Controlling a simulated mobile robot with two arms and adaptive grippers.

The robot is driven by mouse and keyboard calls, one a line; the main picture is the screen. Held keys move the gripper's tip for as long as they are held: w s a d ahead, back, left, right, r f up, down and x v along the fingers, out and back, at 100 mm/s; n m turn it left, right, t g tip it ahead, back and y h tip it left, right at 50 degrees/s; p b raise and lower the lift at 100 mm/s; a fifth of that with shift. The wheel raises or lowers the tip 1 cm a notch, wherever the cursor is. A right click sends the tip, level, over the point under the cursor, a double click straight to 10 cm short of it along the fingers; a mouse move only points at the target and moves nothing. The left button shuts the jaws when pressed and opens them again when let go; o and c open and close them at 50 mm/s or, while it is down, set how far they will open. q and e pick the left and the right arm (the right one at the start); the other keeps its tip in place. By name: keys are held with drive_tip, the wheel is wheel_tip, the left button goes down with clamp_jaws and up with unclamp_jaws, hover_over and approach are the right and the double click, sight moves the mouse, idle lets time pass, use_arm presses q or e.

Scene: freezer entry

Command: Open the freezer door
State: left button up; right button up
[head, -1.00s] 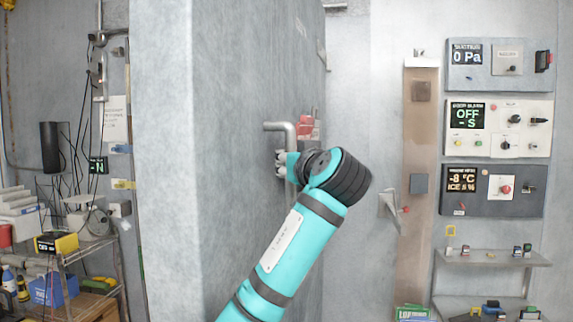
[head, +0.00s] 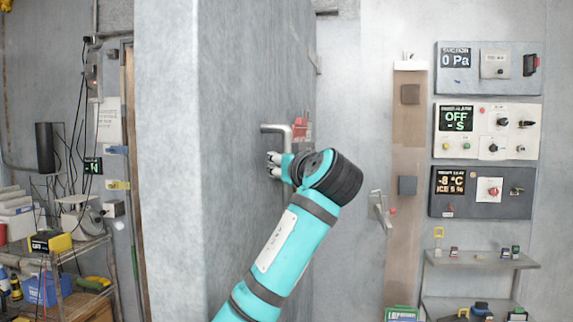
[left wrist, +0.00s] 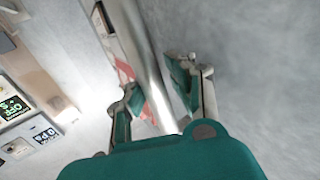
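The freezer door (head: 235,90) is a tall, thick grey slab in the middle of the head view. Its wide face carries a bent metal handle (head: 276,128), whose lower part is hidden by my arm. My left gripper (head: 273,165) is at the handle, just below its top bend. In the left wrist view, the handle bar (left wrist: 148,60) passes between the two fingers of my left gripper (left wrist: 158,95). The fingers stand apart, with a gap beside the bar. My right gripper is out of view.
Red parts (head: 301,128) sit behind the handle. Control panels (head: 487,130) and small shelves (head: 480,262) are on the right wall. A metal latch piece (head: 380,208) juts out by a brown strip (head: 407,120). A cluttered rack (head: 75,250) stands at the left.

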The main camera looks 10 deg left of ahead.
use_arm(q)
drive_tip(key=shift+o, duration=0.7)
drive_tip(key=shift+s+r, duration=0.25)
drive_tip(key=shift+s, duration=0.05)
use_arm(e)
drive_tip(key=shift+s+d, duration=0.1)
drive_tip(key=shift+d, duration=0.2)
use_arm(q)
drive_tip(key=shift+d, duration=0.2)
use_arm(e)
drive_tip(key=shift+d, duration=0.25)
use_arm(q)
drive_tip(key=v, duration=1.1)
drive_tip(key=shift+s+d, duration=0.15)
drive_tip(key=shift+s, duration=0.2)
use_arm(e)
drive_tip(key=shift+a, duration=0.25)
